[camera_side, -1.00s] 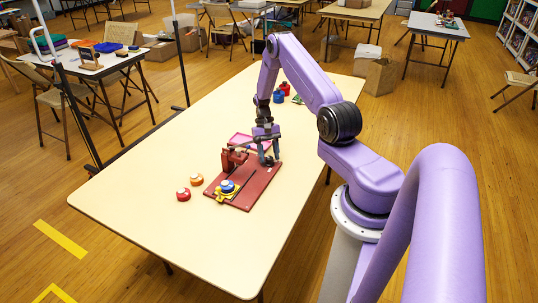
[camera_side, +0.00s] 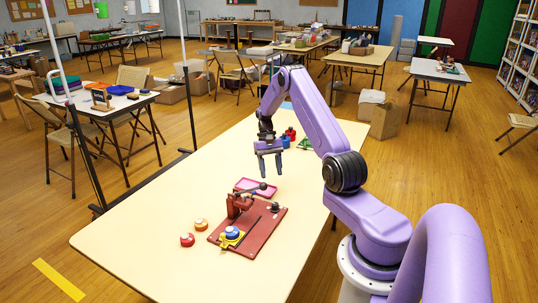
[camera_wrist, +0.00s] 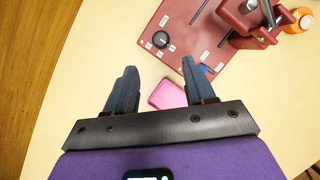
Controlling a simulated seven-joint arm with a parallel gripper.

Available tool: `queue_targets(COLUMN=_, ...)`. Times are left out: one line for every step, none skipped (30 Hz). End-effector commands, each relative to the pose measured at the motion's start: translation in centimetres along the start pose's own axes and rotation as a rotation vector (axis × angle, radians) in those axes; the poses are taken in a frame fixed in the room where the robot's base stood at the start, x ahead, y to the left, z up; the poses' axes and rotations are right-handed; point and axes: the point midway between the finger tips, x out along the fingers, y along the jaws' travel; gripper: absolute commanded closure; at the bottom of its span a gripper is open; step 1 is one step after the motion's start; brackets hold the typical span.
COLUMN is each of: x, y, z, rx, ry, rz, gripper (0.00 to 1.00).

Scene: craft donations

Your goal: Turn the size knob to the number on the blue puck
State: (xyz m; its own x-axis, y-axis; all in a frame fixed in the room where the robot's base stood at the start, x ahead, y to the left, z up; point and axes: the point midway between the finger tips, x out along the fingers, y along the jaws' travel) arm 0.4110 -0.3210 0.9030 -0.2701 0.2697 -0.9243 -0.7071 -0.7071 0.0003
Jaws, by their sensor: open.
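A red baseboard (camera_side: 262,236) carries a red press with a dark lever. A black knob (camera_side: 275,207) stands at its far right corner; in the wrist view the knob (camera_wrist: 160,39) is ringed by small white marks, too small to read. A blue puck with a pale top (camera_side: 232,232) sits in a yellow holder at the board's near end; I cannot read its number. My gripper (camera_side: 268,170) is open and empty, raised over the table beyond the board. In the wrist view my gripper (camera_wrist: 158,70) has its fingers spread, with the knob ahead of them, apart from both.
A pink tray (camera_side: 247,185) lies just beyond the board. An orange puck (camera_side: 201,225) and a red puck (camera_side: 187,240) stand left of the board. Blue pucks (camera_side: 285,142), red pucks (camera_side: 290,133) and a green item (camera_side: 306,143) are at the far end. The near tabletop is clear.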

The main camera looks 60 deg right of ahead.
Motion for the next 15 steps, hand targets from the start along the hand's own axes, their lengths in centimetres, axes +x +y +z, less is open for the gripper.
queue_targets(x=-1.1, y=0.0, z=-0.1, rx=0.000, ry=0.005, rz=0.000, gripper=0.46)
queue_targets(x=-1.7, y=0.0, z=-0.1, rx=0.000, ry=0.005, rz=0.000, gripper=0.46)
queue_targets(x=-2.4, y=0.0, z=-0.1, rx=0.000, ry=0.005, rz=0.000, gripper=0.46)
queue_targets(x=-2.9, y=0.0, z=-0.1, rx=0.000, ry=0.004, rz=0.000, gripper=0.46)
queue_targets(x=-3.4, y=0.0, z=-0.1, rx=0.000, ry=0.005, rz=0.000, gripper=0.46)
queue_targets(x=-3.9, y=0.0, z=-0.1, rx=0.000, ry=0.003, rz=0.000, gripper=0.46)
queue_targets(x=-4.3, y=0.0, z=-0.1, rx=0.000, ry=0.004, rz=0.000, gripper=0.46)
queue_targets(x=-4.6, y=0.0, z=-0.1, rx=0.000, ry=0.003, rz=0.000, gripper=0.46)
queue_targets(x=-4.9, y=0.0, z=-0.1, rx=0.000, ry=0.002, rz=0.000, gripper=0.46)
queue_targets(x=-5.2, y=0.0, z=-0.1, rx=0.000, ry=0.002, rz=0.000, gripper=0.46)
queue_targets(x=-5.3, y=0.0, z=-0.1, rx=0.000, ry=0.001, rz=0.000, gripper=0.46)
queue_targets(x=-5.5, y=0.0, z=0.0, rx=0.000, ry=0.001, rz=0.000, gripper=0.46)
queue_targets(x=-5.6, y=0.0, z=0.0, rx=0.000, ry=0.001, rz=0.000, gripper=0.46)
queue_targets(x=-5.7, y=0.0, z=0.0, rx=0.000, ry=0.001, rz=0.000, gripper=0.46)
queue_targets(x=-5.8, y=0.0, z=0.0, rx=0.000, ry=0.000, rz=0.000, gripper=0.46)
